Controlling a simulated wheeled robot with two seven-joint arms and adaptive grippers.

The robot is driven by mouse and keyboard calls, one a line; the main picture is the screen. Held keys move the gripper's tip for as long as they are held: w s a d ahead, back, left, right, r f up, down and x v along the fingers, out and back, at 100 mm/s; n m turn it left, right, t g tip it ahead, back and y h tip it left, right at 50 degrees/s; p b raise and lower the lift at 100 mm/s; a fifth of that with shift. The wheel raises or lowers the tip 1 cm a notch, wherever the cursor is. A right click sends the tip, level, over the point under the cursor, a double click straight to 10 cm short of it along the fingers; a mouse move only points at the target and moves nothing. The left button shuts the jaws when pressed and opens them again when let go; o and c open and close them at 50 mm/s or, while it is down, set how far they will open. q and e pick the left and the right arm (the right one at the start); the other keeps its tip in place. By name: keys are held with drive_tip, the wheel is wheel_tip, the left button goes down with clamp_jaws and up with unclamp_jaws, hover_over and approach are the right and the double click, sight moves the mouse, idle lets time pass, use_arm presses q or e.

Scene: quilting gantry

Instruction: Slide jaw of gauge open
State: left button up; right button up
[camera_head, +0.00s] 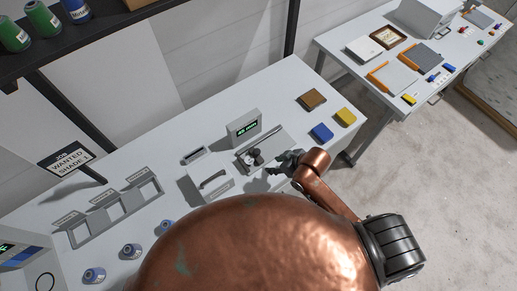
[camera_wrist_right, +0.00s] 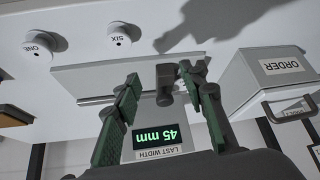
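The gauge (camera_head: 275,146) is a flat grey plate on the white table, with a small dark jaw block (camera_head: 254,156) on it. In the right wrist view the jaw (camera_wrist_right: 165,84) stands at the plate's edge, nearer the right-hand finger; contact is unclear. My right gripper (camera_head: 281,163) is beside the gauge, right of the jaw in the head view. In the wrist view its green-padded fingers (camera_wrist_right: 160,76) are apart, with the jaw showing between them. The readout box (camera_head: 243,127) behind the gauge reads 45 mm, labelled LAST WIDTH in the wrist view. My left gripper is out of view.
A grey ORDER box (camera_wrist_right: 282,80) stands beside the gauge. White pieces marked ONE (camera_wrist_right: 39,45) and SIX (camera_wrist_right: 119,38) lie nearby. Blue (camera_head: 322,132), yellow (camera_head: 346,117) and brown (camera_head: 312,99) blocks sit right of the gauge. Grey slotted holders (camera_head: 112,212) stand at left.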

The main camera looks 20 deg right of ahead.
sight(258, 151)
drive_tip(key=w+a+r+n+g+y, duration=0.1)
drive_tip(key=w+a+r+n+g, duration=0.1)
drive_tip(key=w+a+r+n, duration=0.3)
drive_tip(key=w+d+n+g, duration=0.1)
drive_tip(key=w+d+g, duration=0.1)
drive_tip(key=w+d, duration=0.1)
drive_tip(key=shift+h, duration=0.4)
drive_tip(key=p+x, duration=0.1)
drive_tip(key=x, duration=0.5)
drive_tip(key=shift+w+a+f, duration=0.1)
drive_tip(key=shift+a+f, duration=0.15)
drive_tip(key=shift+f, duration=0.1)
drive_tip(key=shift+c, duration=0.2)
clamp_jaws()
